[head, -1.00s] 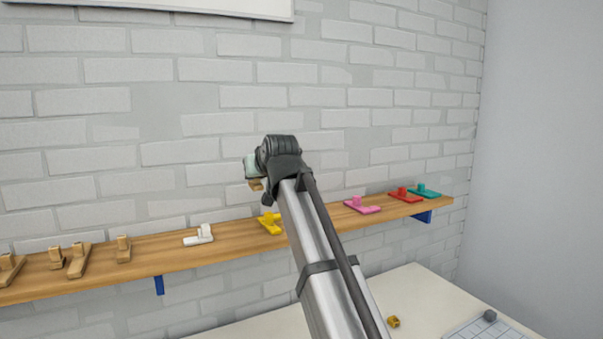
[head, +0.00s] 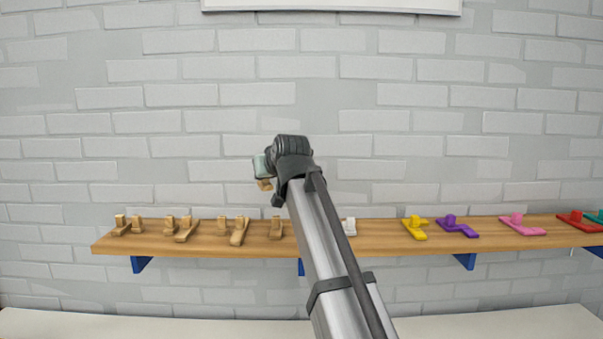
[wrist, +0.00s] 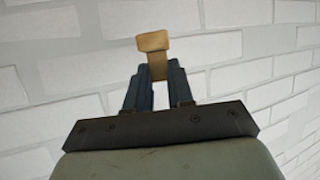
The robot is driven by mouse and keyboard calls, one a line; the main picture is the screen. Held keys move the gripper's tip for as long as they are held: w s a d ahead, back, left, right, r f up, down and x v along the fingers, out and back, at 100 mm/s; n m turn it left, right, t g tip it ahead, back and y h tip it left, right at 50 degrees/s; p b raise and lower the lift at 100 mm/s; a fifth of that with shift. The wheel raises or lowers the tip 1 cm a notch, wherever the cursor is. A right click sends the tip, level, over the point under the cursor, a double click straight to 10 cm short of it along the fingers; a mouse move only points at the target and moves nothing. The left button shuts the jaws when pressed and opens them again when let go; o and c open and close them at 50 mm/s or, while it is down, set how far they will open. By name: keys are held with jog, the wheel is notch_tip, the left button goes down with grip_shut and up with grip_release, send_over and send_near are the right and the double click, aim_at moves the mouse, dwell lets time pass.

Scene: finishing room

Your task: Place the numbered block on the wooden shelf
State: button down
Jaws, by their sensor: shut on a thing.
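My gripper (wrist: 160,85) is shut on a small tan wooden block (wrist: 153,41) in the wrist view. The block sticks out past the fingertips. In the head view the block (head: 265,184) shows as a small tan piece just below my gripper, in front of the brick wall. No number can be read on it. The wooden shelf (head: 380,238) runs along the wall on blue brackets. My gripper and block appear above the shelf in the picture, apart from it. My arm hides part of the shelf's middle.
Several wooden pieces (head: 240,230) stand on the shelf's left part. A pale tabletop (head: 500,325) lies below.

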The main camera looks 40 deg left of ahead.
jog(key=shift+s+a+f, duration=0.2)
jog(key=shift+s+f, duration=0.1)
jog(key=shift+f, duration=1.65)
jog(key=shift+s+a+f, duration=0.25)
jog(key=shift+s+f, duration=0.05)
jog(key=shift+f, duration=1.7)
jog(key=shift+s+a+f, duration=0.2)
jog(key=shift+s+f, duration=0.1)
jog(key=shift+f, duration=1.65)
jog(key=shift+f, duration=0.6)
jog(key=c, duration=0.9)
grip_release()
jog(key=v, duration=1.3)
jog(key=shift+d, duration=0.45)
